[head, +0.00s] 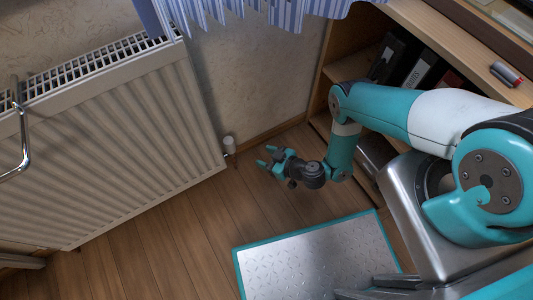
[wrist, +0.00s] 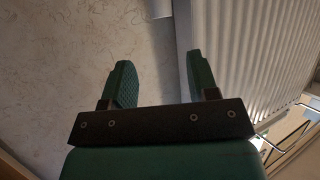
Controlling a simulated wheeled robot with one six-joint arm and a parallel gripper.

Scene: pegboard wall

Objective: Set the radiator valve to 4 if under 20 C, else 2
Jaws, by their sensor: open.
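The white radiator valve (head: 229,144) sits at the lower right corner of the ribbed radiator (head: 120,145) in the head view. Its number markings are too small to read. My gripper (head: 265,156) is open and empty, a short way right of the valve, with its fingers pointing toward it. In the wrist view the two green fingers of my gripper (wrist: 158,62) stand apart with wall behind them. A pale piece at the top edge there may be the valve; I cannot tell. The radiator (wrist: 255,50) fills the right side. No thermometer or temperature reading shows.
A wooden shelf (head: 325,65) with binders stands right of the wall, close to my arm. A blue striped curtain (head: 240,12) hangs above. A chrome rail (head: 22,140) is at the radiator's left. Bare wooden floor (head: 185,225) lies below the radiator.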

